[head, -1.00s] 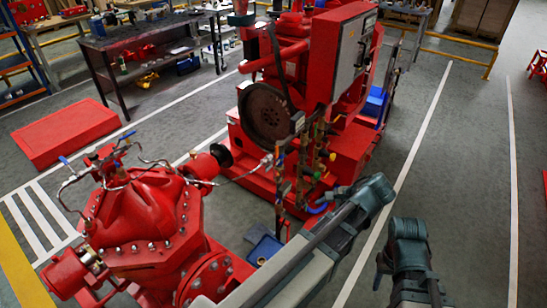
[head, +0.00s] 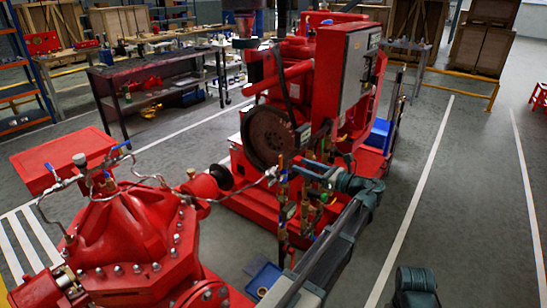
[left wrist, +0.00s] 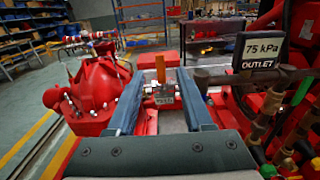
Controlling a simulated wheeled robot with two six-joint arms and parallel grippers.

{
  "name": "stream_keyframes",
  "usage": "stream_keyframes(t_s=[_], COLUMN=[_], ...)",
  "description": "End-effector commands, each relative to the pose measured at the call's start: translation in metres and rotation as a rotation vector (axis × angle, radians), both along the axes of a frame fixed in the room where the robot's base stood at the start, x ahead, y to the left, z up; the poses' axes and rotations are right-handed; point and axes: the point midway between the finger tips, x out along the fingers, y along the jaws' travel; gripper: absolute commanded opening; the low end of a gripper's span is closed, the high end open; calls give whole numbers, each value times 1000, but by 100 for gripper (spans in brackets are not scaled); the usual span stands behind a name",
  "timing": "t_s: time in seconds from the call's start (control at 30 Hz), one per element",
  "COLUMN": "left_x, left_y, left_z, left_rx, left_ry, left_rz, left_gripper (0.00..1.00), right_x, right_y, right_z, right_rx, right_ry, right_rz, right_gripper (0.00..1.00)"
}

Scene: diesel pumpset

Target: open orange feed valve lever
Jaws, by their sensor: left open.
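The orange feed valve lever (left wrist: 160,68) stands upright in the left wrist view, above a small metal valve body with a label (left wrist: 164,97). In the head view the orange lever (head: 281,162) shows small at the top of the piping beside the red engine. My left gripper (left wrist: 160,82) is open. Its two fingers point forward, one on each side of the lever in the picture, with visible gaps to both. In the head view my left gripper (head: 303,169) reaches left toward the pipes. Whether the fingertips reach the lever's depth is unclear. My right gripper is out of view.
A "75 kPa OUTLET" display (left wrist: 262,50) and brass pipes (left wrist: 270,110) stand close right of the left gripper. The red pump (head: 130,235) is at left, the red engine (head: 310,70) behind. A blue tray (head: 264,277) lies below.

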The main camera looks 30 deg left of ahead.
Motion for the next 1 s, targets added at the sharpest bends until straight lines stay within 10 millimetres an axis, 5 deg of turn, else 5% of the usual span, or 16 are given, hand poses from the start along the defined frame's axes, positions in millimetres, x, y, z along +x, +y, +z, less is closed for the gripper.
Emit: stream_keyframes(t_s=[0.5,1.0], left_x=[7,9], left_y=[99,123], left_z=[0,-1], left_rx=[-2,-2], left_ry=[-2,-2], left_rz=[2,0], left_gripper=[51,51], right_x=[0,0], right_y=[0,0], right_z=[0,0], right_rx=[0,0], right_ry=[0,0], right_rz=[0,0], right_gripper=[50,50])
